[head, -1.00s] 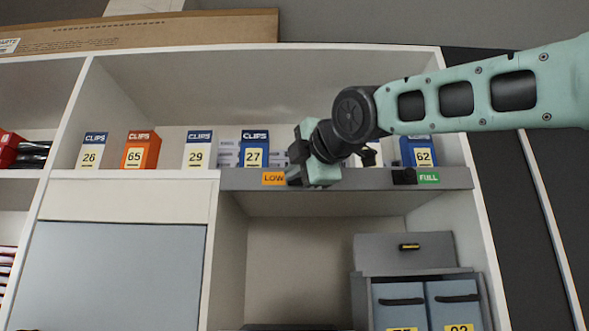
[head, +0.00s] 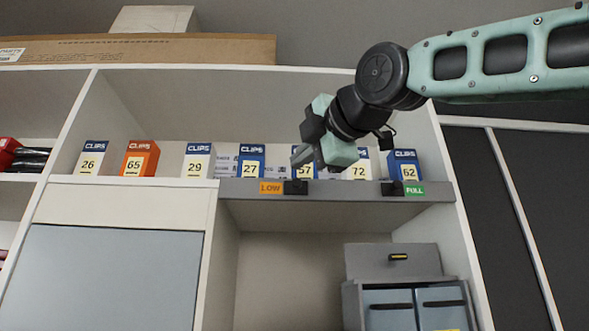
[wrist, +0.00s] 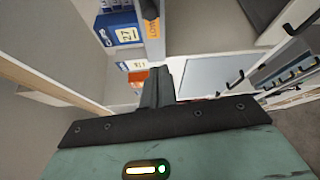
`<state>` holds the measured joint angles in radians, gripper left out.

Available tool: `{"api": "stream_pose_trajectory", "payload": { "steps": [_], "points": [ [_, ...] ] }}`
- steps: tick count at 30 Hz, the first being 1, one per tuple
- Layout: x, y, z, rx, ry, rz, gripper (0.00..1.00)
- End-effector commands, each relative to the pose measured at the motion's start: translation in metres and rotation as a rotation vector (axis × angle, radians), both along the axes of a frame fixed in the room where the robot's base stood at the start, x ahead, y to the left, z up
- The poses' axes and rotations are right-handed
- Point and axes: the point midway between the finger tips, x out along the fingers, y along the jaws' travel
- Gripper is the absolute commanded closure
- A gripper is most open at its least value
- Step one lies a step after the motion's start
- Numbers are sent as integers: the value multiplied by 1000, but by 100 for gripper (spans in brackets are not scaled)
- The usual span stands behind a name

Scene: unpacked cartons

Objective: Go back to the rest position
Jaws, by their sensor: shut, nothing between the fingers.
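My gripper (head: 301,157) is in the head view, in front of the shelf and a little above its grey front rail (head: 350,190). Its fingers are shut and hold nothing; the closed fingers also show in the wrist view (wrist: 158,88). The gripper partly hides the blue clips box 57 (head: 305,172). A black slider (head: 295,187) sits on the rail beside the orange LOW label (head: 271,187). A second black slider (head: 391,188) sits beside the green FULL label (head: 414,190). The gripper is apart from both sliders.
Several numbered clips boxes stand along the shelf, among them orange 65 (head: 140,158), blue 27 (head: 251,160) and blue 62 (head: 405,164). A grey drawer unit (head: 395,262) stands in the open bay below. A long cardboard carton (head: 140,49) lies on top of the shelving.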

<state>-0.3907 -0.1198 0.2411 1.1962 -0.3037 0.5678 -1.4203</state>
Motion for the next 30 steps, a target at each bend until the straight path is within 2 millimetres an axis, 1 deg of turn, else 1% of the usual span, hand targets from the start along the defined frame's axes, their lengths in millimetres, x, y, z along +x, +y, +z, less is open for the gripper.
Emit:
{"api": "stream_pose_trajectory", "payload": {
  "steps": [17,20,23,26,27,29,30],
  "points": [
    [0,0,0,0,0,0,100],
    [2,3,-10,6,23,3,100],
    [7,11,-46,27,103,7,100],
    [13,23,-106,72,245,6,100],
    [14,28,-135,93,312,1,100],
    [14,35,-180,127,418,-14,100],
    [13,38,-209,148,489,-26,100]
  ]
}}
